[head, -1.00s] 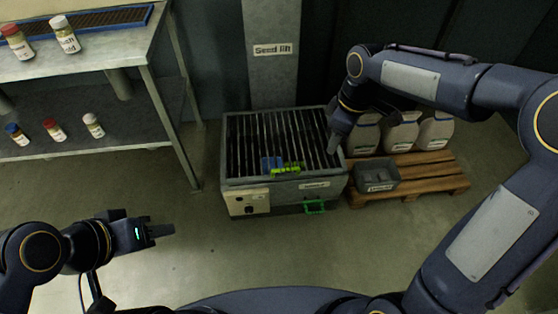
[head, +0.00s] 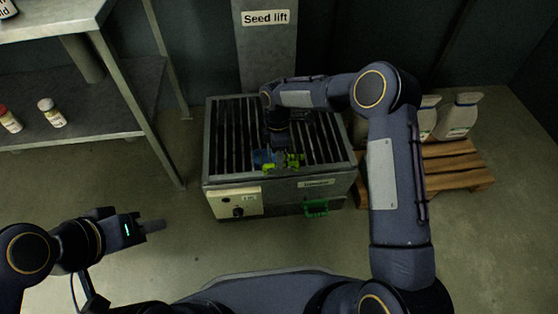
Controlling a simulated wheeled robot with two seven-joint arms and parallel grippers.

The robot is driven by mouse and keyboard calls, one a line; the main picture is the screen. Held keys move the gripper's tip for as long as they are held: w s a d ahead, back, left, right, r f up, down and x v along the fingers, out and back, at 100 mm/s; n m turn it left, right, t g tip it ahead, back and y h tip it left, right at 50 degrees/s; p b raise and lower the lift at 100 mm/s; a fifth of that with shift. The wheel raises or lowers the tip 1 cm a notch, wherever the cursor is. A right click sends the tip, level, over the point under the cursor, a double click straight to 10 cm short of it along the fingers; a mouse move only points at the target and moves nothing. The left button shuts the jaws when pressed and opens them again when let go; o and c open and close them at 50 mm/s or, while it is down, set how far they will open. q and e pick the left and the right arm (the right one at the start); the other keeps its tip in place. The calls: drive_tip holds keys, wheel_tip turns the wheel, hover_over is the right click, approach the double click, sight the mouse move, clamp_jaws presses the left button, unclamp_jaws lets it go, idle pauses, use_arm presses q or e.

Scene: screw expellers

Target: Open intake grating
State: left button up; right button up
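The intake grating (head: 229,135) is a set of dark parallel bars on top of a grey metal box (head: 283,195). It lies flat and closed. My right gripper (head: 281,150) points down over the grating, right at the green handle. Its fingers are mostly hidden by its own wrist, so I cannot tell whether they touch or grip the handle. My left gripper (head: 152,227) is away from the box, low on the left, seen side-on and empty.
The Seed lift column (head: 265,55) stands behind. A metal shelf (head: 92,115) is at left. A wooden pallet (head: 458,172) with white jugs (head: 460,115) is at right.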

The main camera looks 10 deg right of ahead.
drive_tip(key=shift+s+f, duration=0.2)
drive_tip(key=shift+f, duration=0.7)
clamp_jaws()
